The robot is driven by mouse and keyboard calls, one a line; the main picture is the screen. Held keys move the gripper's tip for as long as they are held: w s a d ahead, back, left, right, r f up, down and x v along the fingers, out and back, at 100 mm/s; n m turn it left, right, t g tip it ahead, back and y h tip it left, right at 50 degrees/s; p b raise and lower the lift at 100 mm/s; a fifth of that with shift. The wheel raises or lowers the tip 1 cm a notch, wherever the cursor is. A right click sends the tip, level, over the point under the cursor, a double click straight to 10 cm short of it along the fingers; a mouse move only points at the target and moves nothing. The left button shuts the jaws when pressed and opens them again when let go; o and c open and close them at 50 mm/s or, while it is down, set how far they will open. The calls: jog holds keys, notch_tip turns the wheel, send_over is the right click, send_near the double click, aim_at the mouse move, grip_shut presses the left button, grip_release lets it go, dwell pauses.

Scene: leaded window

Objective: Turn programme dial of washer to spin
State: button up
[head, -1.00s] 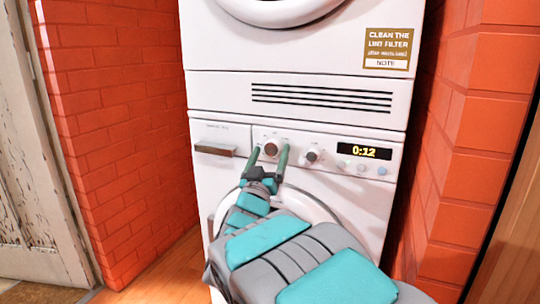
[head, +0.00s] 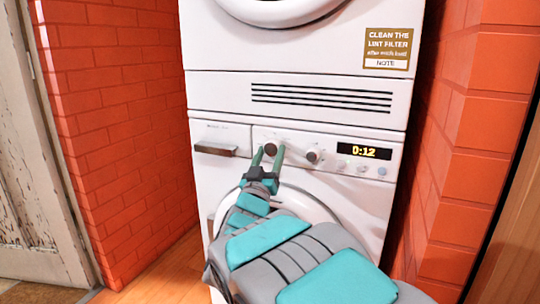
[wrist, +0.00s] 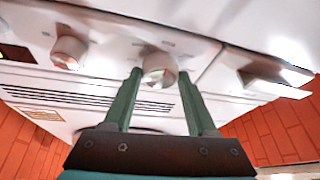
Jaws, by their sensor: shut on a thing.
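The washer (head: 375,210) is the white lower machine, with a control panel across its top. Its left round dial (head: 270,150), pale with a darker face in the head view, is between my fingers; it also shows in the wrist view (wrist: 158,70), where the picture is upside down. My gripper (head: 269,154) is shut on this dial, one green finger on each side; the fingers also show in the wrist view (wrist: 159,75). A second knob (head: 314,156) sits to its right. The panel markings are too small to read.
The display (head: 365,151) reads 0:12, with small round buttons (head: 362,168) below it. A drawer with a brown handle (head: 215,150) is left of the dial. A dryer (head: 230,90) stands on top. Red brick walls (head: 120,120) flank both sides closely.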

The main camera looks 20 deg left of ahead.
jog(key=shift+m, duration=0.3)
